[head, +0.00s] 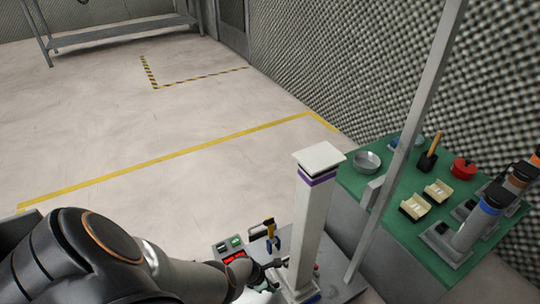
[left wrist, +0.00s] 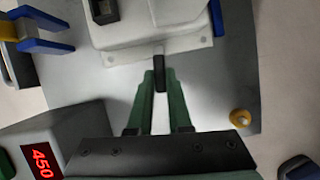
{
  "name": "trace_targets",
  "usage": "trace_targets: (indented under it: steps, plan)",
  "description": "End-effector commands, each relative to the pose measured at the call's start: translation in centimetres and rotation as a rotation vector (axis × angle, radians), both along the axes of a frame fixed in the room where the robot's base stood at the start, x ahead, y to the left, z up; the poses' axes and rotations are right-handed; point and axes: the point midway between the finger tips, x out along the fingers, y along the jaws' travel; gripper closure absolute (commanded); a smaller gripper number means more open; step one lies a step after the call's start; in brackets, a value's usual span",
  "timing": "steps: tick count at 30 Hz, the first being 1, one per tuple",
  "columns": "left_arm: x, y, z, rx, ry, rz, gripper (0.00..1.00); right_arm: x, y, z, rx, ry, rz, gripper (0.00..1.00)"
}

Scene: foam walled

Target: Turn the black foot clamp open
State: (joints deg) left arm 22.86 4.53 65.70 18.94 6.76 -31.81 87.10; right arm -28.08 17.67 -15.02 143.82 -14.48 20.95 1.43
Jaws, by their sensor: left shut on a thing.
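The black foot clamp (left wrist: 159,74) is a small dark lever at the front edge of a white foot plate (left wrist: 190,45) in the left wrist view. My left gripper (left wrist: 160,80) has green fingers, and their tips are shut on the clamp from both sides. In the head view my left gripper (head: 276,277) is low beside the foot of a tall white column (head: 313,225) with a purple band. The clamp is too small to make out there. My right gripper is in neither view.
A control box (head: 232,246) with a red display stands left of the column. A yellow and blue part (head: 271,235) is close behind my gripper. A yellow knob (left wrist: 239,118) sits right of the fingers. A green-topped bench (head: 378,203) at right holds bowls and several tools. Open floor lies behind.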

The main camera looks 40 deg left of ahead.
Motion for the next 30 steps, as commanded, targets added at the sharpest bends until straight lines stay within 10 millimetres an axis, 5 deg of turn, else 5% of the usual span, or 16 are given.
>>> trace_targets:
  steps: [9,10,18,30]
  plan:
    - [-0.1,0.0,0.0,0.001,0.001,-0.019,1.0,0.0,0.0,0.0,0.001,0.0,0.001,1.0]
    - [-0.1,0.0,0.0,0.001,0.001,-0.019,0.81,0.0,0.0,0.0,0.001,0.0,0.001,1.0]
    - [-0.1,0.0,0.0,0.0,0.001,-0.018,0.53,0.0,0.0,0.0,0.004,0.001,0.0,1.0]
    - [-0.3,0.1,1.0,0.0,0.001,-0.017,0.53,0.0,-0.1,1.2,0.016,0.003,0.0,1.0]
